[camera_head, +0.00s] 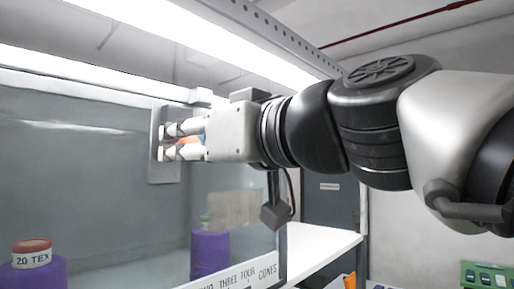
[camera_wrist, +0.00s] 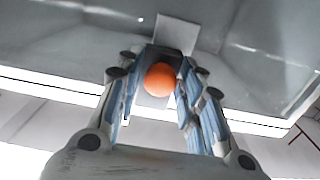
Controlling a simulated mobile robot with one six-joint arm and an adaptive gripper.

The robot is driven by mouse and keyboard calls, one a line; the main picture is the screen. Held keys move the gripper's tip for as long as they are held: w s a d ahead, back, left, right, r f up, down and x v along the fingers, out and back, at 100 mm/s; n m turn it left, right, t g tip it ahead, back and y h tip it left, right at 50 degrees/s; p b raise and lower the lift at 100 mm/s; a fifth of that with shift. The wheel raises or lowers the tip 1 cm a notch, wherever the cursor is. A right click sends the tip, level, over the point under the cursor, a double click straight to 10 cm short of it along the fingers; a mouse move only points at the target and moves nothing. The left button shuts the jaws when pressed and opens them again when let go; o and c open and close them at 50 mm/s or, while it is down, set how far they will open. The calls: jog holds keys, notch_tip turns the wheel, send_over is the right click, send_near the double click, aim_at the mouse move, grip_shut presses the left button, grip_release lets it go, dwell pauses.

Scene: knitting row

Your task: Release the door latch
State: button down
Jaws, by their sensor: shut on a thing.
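The door (camera_head: 90,160) is a large grey, see-through panel on the left in the head view. A pale latch plate (camera_head: 163,174) is on it near its upper right. An orange knob, the door latch (camera_wrist: 160,79), sits between my fingers in the wrist view; only a sliver of orange shows between them in the head view. My gripper (camera_head: 168,141) is shut on this knob, one finger on each side, with its tips close to the plate. The fingers partly hide the latch in the head view.
Behind the panel stand a purple cone (camera_head: 210,254) and a purple stand with a red-lidded tub (camera_head: 32,254) marked "20 TEX". A lettered strip (camera_head: 238,278) runs along the bottom edge. A white shelf (camera_head: 318,247) lies to the right. A bright light bar (camera_head: 200,35) crosses above.

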jog(key=shift+f+b, duration=0.3)
jog(key=shift+f, duration=0.35)
jog(key=c, duration=1.3)
grip_release()
jog(key=shift+r, duration=0.1)
jog(key=shift+v, duration=6)
